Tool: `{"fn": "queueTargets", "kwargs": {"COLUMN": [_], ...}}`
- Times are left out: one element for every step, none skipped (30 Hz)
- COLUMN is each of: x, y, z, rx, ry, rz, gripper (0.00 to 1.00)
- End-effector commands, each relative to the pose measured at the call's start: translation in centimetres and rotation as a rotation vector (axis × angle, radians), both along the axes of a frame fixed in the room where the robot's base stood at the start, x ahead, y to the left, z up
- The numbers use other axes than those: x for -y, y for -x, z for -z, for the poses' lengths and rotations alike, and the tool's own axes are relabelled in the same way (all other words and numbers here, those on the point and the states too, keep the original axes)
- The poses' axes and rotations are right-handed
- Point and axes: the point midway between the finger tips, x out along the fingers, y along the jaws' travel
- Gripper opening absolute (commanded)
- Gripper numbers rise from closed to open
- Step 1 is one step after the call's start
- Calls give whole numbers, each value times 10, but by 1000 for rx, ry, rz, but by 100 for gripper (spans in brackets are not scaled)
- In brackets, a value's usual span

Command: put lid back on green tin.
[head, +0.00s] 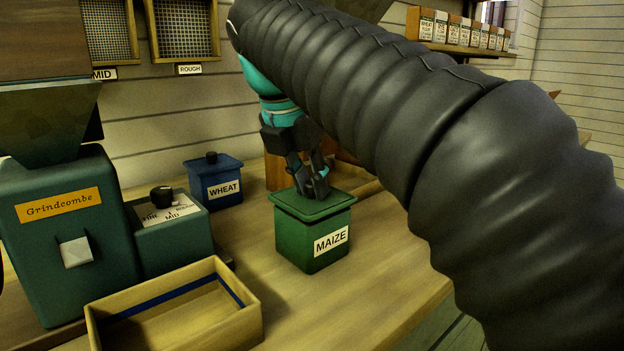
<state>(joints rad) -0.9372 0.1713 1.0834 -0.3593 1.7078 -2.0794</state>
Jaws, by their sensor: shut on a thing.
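The green tin (296,243) is labelled MAIZE and stands upright on the wooden bench. Its green lid (285,202) is at the top of the tin, level or nearly so. I cannot tell whether the lid is fully seated or slightly above the rim. My gripper (314,190) points down over the middle of the lid, with its fingers shut on the lid's knob. The fingers hide the knob. The far side of the tin is hidden.
A blue WHEAT tin (216,182) with a lid stands behind to the left. The green Grindcombe mill (62,235) and its dial box (172,238) stand at left. An open wooden tray (178,312) is in front. Bench to the tin's right (385,275) is clear.

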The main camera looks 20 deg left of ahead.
Motion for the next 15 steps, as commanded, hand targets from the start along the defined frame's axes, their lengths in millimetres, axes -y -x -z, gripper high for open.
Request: {"fn": "queueTargets", "kwargs": {"x": [0, 0, 0, 0, 0, 0, 0, 0, 0, 0, 0, 0, 0, 0, 0], "y": [0, 0, 0, 0, 0, 0, 0, 0, 0, 0, 0, 0, 0, 0, 0], "z": [0, 0, 0, 0, 0, 0, 0, 0, 0, 0, 0, 0, 0, 0, 0], "rx": [0, 0, 0, 0, 0, 0, 0, 0, 0, 0, 0, 0, 0, 0, 0], "ry": [0, 0, 0, 0, 0, 0, 0, 0, 0, 0, 0, 0, 0, 0, 0], "rz": [0, 0, 0, 0, 0, 0, 0, 0, 0, 0, 0, 0, 0, 0, 0], "gripper": [0, 0, 0, 0, 0, 33, 40, 48, 52, 52, 52, 52, 52, 52, 52]}}
